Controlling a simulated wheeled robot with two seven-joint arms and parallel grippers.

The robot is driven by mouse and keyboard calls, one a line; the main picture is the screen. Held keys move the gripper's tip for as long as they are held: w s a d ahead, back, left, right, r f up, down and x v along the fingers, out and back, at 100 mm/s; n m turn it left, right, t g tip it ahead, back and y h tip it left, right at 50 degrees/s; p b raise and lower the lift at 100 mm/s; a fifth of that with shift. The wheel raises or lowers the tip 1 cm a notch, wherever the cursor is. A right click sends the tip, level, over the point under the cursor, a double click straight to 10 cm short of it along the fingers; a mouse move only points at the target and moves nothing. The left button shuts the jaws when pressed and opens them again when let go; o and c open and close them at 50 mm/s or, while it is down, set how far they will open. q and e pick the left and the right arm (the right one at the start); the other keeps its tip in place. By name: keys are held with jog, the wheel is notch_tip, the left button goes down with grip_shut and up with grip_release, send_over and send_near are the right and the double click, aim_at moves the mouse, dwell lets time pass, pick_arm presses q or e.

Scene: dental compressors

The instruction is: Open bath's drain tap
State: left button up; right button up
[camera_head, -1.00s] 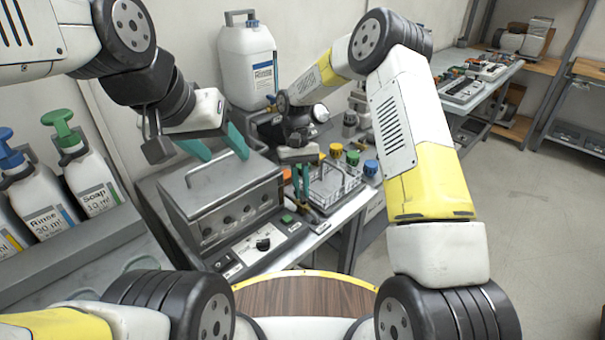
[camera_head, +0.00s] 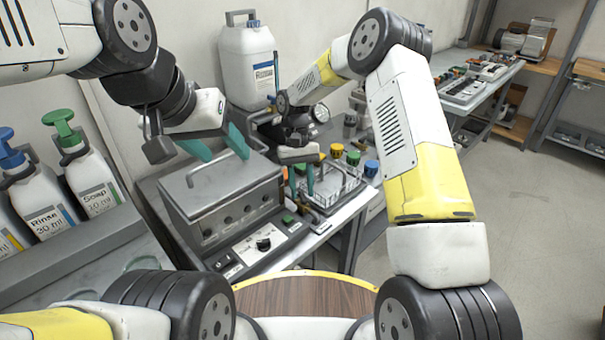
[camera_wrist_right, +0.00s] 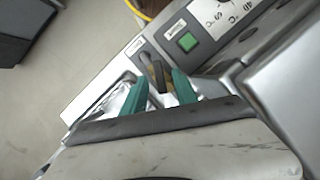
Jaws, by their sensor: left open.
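The bath (camera_head: 235,205) is a grey metal box with a handled lid, on the bench in the head view. Its front and green button (camera_wrist_right: 187,41) show in the right wrist view. The drain tap (camera_wrist_right: 152,68), a small dark and brownish lever, seems to stand at the panel's end beside the button. My right gripper (camera_wrist_right: 160,90) is open there, its teal fingers either side of the brownish part; contact cannot be told. In the head view my right gripper (camera_head: 301,180) is at the bath's right side. My left gripper (camera_head: 218,150) is open and empty above the lid.
A wire rack (camera_head: 335,185) and colour-capped bottles (camera_head: 353,158) stand close right of my right gripper. A large white Rinse canister (camera_head: 248,68) stands behind the bath. Pump bottles (camera_head: 85,170) stand at the left. The floor at the right is clear.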

jog(key=v, duration=0.7)
jog(key=shift+r, duration=0.35)
jog(key=shift+w, duration=0.15)
